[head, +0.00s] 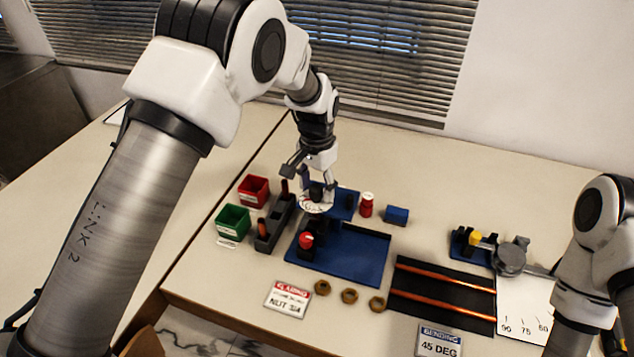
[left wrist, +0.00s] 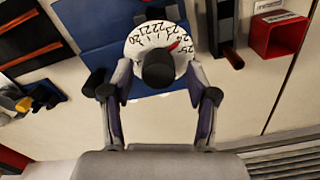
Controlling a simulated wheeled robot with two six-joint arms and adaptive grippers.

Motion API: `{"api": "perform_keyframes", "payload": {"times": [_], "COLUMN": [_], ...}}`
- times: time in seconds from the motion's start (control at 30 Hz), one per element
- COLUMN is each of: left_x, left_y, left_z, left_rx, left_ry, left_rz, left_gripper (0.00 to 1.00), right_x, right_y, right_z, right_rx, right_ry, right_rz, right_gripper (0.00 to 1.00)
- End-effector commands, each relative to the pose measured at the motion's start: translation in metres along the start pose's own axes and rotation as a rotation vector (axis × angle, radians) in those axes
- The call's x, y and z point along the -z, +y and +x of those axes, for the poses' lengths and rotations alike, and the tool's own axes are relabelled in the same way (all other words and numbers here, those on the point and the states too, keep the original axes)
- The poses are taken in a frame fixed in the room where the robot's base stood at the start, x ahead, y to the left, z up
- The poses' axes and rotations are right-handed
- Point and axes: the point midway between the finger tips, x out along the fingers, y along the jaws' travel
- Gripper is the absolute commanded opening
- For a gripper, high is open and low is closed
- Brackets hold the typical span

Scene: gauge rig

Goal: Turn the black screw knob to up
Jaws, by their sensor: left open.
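The black screw knob (left wrist: 158,70) stands in the middle of a white numbered dial (left wrist: 146,38) in the left wrist view. A red mark shows on the dial, up and right of the knob there. In the head view the dial (head: 312,206) sits by the blue rig plate, with the knob partly hidden by my gripper. My left gripper (left wrist: 158,95) is open, with one finger on each side of the knob and gaps visible between. It also shows above the dial in the head view (head: 318,183).
A blue base plate (head: 350,262) with a red-topped black part lies in front of the dial. Left are red (head: 253,190) and green (head: 233,219) bins and a grey rack (head: 275,225). Nuts (head: 349,296), a black mat (head: 440,308) and a bending tool (head: 510,257) lie right.

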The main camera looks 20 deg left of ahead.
Motion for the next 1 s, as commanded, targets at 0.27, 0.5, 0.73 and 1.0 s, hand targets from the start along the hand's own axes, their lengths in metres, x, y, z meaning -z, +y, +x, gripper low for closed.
{"api": "perform_keyframes", "payload": {"times": [0.27, 0.5, 0.73, 1.0], "left_x": [0.0, 0.0, 0.0, 0.0], "left_y": [0.0, 0.0, 0.0, 0.0], "left_z": [0.001, 0.002, 0.002, 0.001], "left_rx": [0.001, 0.0, 0.0, 0.0], "left_ry": [0.001, 0.001, 0.0, -0.001], "left_rz": [0.0, 0.0, -0.02, -0.135], "left_gripper": [0.41, 0.0, 0.0, 0.0], "right_x": [0.0, 0.0, 0.0, 0.0], "right_y": [0.0, 0.0, 0.0, 0.0], "right_z": [0.0, 0.0, -0.002, -0.012], "right_rx": [0.0, 0.0, 0.0, 0.0], "right_ry": [0.0, 0.0, 0.0, 0.0], "right_rz": [0.0, 0.0, 0.0, 0.0], "right_gripper": [0.4, 0.4, 0.4, 0.4]}}
